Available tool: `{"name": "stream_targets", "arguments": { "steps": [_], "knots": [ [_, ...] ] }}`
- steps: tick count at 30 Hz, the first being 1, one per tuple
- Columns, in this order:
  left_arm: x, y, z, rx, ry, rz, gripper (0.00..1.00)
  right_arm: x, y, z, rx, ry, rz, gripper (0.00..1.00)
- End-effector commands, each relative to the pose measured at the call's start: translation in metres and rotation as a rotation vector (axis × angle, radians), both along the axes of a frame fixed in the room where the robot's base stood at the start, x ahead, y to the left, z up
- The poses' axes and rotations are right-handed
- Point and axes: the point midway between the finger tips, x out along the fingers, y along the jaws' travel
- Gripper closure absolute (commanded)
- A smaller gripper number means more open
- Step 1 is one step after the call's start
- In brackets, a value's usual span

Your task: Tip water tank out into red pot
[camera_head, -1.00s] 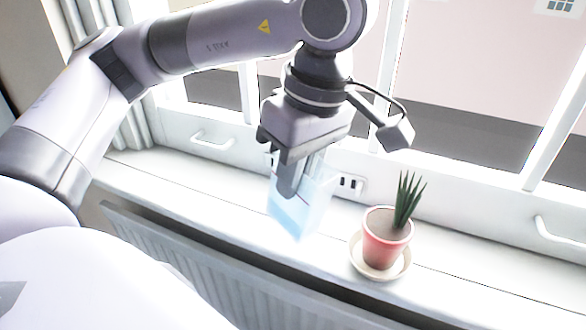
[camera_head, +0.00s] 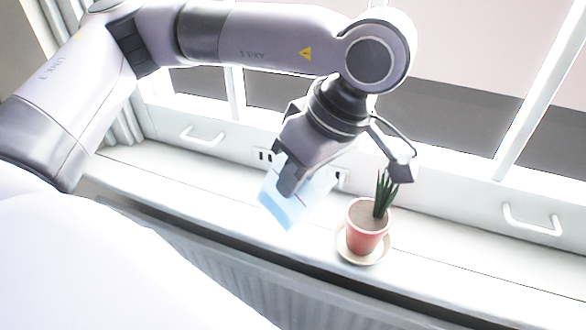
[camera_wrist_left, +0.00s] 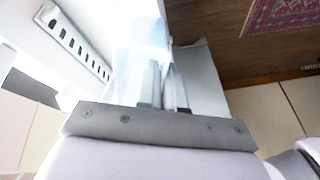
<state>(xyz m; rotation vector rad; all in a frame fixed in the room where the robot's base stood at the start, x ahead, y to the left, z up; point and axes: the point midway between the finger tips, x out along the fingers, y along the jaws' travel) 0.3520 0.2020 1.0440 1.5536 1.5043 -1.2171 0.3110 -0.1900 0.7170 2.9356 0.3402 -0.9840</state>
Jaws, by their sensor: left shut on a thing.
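My left gripper (camera_head: 288,180) is shut on the water tank (camera_head: 283,208), a clear, pale blue container. The tank is held tilted above the white windowsill, left of the plant. In the left wrist view the tank (camera_wrist_left: 140,62) shows washed out beyond the fingers (camera_wrist_left: 164,88). The red pot (camera_head: 366,231) stands upright on a pale saucer (camera_head: 346,254) on the sill, with a spiky green plant (camera_head: 383,195) in dark soil. The tank is apart from the pot, to its left. My right gripper is not in view.
The windowsill (camera_head: 440,262) runs under the window, with a radiator (camera_head: 215,262) below it. White window handles (camera_head: 203,136) and frame bars stand behind. The sill right of the pot is clear. A patterned rug (camera_wrist_left: 285,15) lies on the floor.

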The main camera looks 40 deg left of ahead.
Motion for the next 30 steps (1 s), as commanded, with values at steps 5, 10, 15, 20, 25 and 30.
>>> {"name": "stream_targets", "arguments": {
  "steps": [5, 10, 15, 20, 25, 30],
  "knots": [
    [0.0, -0.001, 0.001, 0.005, 0.002, -0.001, 1.0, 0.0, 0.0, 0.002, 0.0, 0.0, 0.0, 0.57],
    [0.001, -0.006, 0.005, 0.049, 0.015, -0.003, 1.0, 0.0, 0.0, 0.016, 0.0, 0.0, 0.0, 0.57],
    [0.002, -0.011, 0.006, 0.103, 0.025, -0.002, 1.0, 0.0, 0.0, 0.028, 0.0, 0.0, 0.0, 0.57],
    [0.004, -0.017, 0.007, 0.155, 0.04, -0.002, 1.0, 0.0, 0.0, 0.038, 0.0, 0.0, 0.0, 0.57],
    [0.005, -0.02, 0.006, 0.19, 0.047, -0.001, 1.0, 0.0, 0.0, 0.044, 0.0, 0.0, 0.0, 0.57],
    [0.005, -0.02, 0.004, 0.195, 0.047, 0.0, 1.0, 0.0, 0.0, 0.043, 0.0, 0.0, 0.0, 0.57]
  ]
}}
